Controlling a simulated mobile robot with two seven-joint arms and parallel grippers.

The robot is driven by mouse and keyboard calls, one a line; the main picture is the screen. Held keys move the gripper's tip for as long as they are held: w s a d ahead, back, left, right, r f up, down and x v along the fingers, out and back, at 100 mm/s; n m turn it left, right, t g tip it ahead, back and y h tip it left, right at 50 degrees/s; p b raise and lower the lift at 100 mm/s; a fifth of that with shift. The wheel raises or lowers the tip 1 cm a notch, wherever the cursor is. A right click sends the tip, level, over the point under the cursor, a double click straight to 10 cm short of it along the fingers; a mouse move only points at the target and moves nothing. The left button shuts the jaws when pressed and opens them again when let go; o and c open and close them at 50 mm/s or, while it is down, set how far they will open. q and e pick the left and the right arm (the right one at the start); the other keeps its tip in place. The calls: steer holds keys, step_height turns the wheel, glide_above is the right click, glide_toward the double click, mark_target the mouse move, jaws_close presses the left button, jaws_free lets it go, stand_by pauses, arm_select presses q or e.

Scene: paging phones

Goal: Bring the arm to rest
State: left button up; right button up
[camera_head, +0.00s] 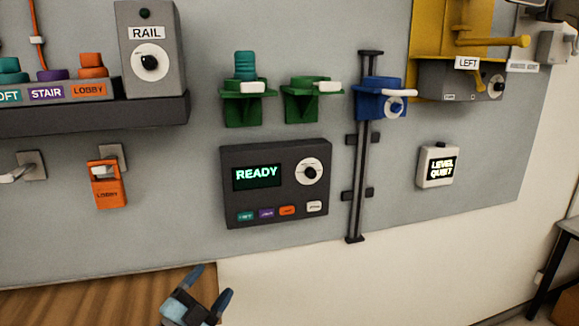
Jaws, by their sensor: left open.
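My left gripper (210,286) is at the bottom of the head view, left of centre. Its two blue-tipped fingers are spread apart, with nothing between them. It shows in front of the lower edge of the grey wall panel (150,238), near a brown wooden surface (100,299), and below the dark READY box (275,211). Most of the left arm is out of the picture. My right gripper does not show.
Green brackets (300,103) and a blue clamp (378,103) on a vertical rail (357,200) are above. An orange LOBBY handset (108,190) hangs at left. A LEVEL QUIET box (438,167) is at right. A dark stand (551,268) is at lower right.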

arm_select(q)
steer(key=s+a+f+n+g+y+p, duration=0.1)
steer(key=s+f+n+g+y, duration=0.3)
steer(key=s+f, duration=0.9)
steer(key=s+a+f+n+g+y+p, duration=0.1)
steer(key=s+f+n+g+y, duration=0.3)
steer(key=s+f+n, duration=0.6)
steer(key=s+a+f, duration=0.1)
steer(key=s+f, duration=0.3)
steer(key=f, duration=0.2)
steer(key=shift+a+y, duration=0.3)
steer(key=shift+f, duration=0.1)
